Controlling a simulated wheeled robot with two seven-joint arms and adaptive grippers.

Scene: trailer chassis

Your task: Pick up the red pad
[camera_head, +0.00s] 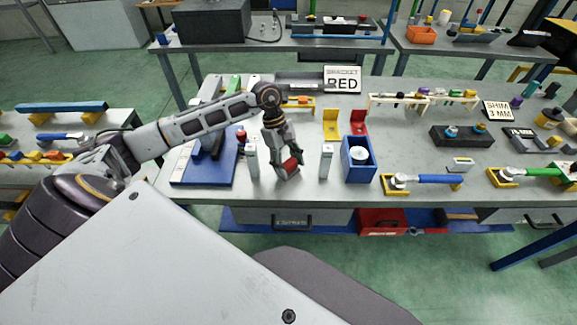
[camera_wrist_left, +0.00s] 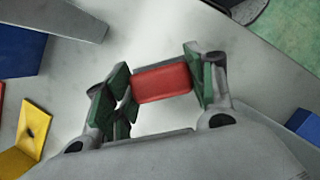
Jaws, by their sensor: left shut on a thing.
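The red pad (camera_wrist_left: 163,83) is a small red block between the green-lined fingers of my left gripper (camera_wrist_left: 160,85) in the left wrist view. The fingers touch it at both ends. In the head view the same red pad (camera_head: 290,164) shows at the fingertips of my left gripper (camera_head: 287,168), low over the grey table near its front edge. I cannot tell whether the pad touches the table. A sign reading RED (camera_head: 342,80) stands at the back of the table. My right gripper is not in view.
White posts (camera_head: 252,160) and (camera_head: 326,161) stand on either side of the gripper. A blue bin (camera_head: 359,160) with a white roll is to the right, and a blue-based fixture (camera_head: 203,165) is to the left. Yellow (camera_head: 331,124) and red (camera_head: 359,122) holders stand behind.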

